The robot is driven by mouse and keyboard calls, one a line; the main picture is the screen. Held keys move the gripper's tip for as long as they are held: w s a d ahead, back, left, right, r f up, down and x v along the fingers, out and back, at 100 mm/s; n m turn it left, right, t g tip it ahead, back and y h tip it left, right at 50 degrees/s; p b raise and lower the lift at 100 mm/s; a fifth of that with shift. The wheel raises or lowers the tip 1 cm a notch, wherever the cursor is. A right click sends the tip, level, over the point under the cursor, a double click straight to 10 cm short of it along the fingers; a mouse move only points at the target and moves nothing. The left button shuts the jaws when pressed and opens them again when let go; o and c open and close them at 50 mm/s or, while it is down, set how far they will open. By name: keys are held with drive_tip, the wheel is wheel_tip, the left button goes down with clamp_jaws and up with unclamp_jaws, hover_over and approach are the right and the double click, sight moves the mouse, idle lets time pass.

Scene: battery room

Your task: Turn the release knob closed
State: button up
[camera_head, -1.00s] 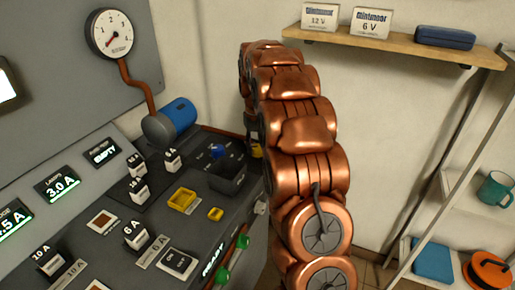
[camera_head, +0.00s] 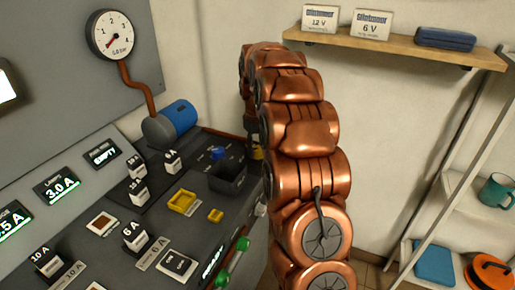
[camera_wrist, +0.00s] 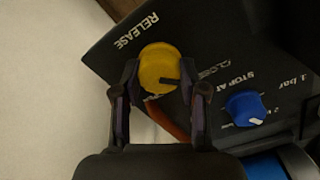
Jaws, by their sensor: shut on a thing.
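The release knob is a round yellow knob (camera_wrist: 158,68) with a dark pointer line, on a dark panel lettered RELEASE in the wrist view. Its pointer line points right in the picture, towards the partly covered CLOSED lettering. My gripper (camera_wrist: 160,88) has one finger on each side of the knob and is shut on it. In the head view a bit of yellow (camera_head: 257,152) shows beside my arm at the far end of the console; my arm hides most of that area.
A blue knob (camera_wrist: 245,109) marked STOP AT sits close to the right of my gripper. A gauge (camera_head: 110,36) with a red needle hangs on the wall above a blue cylinder (camera_head: 178,117).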

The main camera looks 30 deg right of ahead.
sight(256, 148)
drive_tip(key=o, duration=1.1)
drive_tip(key=shift+o, duration=0.2)
wheel_tip(256, 148, up, 12)
drive_tip(key=shift+a, duration=0.2)
idle(0.3)
